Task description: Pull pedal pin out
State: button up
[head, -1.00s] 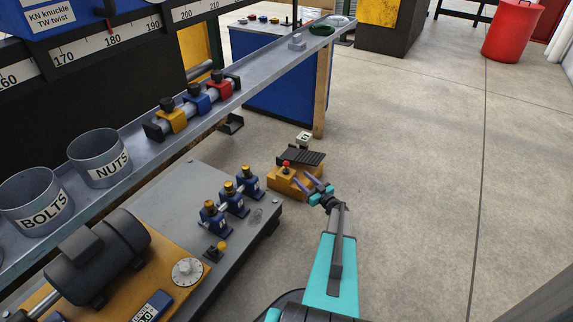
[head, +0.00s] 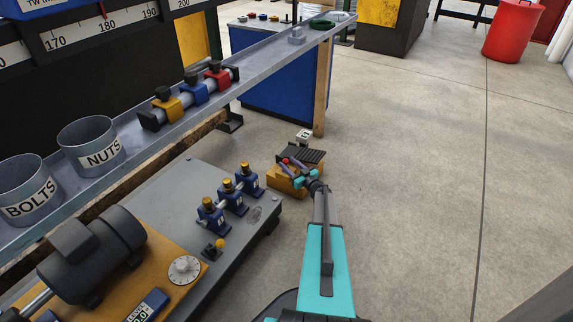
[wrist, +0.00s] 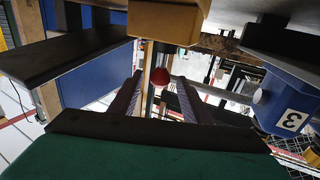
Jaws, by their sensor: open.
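The pedal (head: 281,184) is a yellow block with a black ribbed tread (head: 308,156) on the floor. Its pin has a red knob (head: 285,160). My gripper (head: 290,168) reaches the knob's side of the pedal. In the wrist view the red knob (wrist: 160,76) shows below the yellow pedal block (wrist: 165,22). My gripper's two dark fingers (wrist: 158,84) are open, one on each side of the knob. A gap shows on both sides, so I see no contact. The pin's shaft inside the block is hidden.
A grey machine bed (head: 165,200) with blue clamps (head: 235,200) stands left of the pedal. A blue block marked 3 (wrist: 285,100) is close at the right in the wrist view. A sloping grey rail (head: 255,62) runs above. Floor at the right is clear.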

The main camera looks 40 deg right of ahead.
jog(key=shift+w+d+b, duration=0.2)
jog(key=shift+w+b, duration=0.1)
jog(key=shift+w, duration=1.05)
grip_shut()
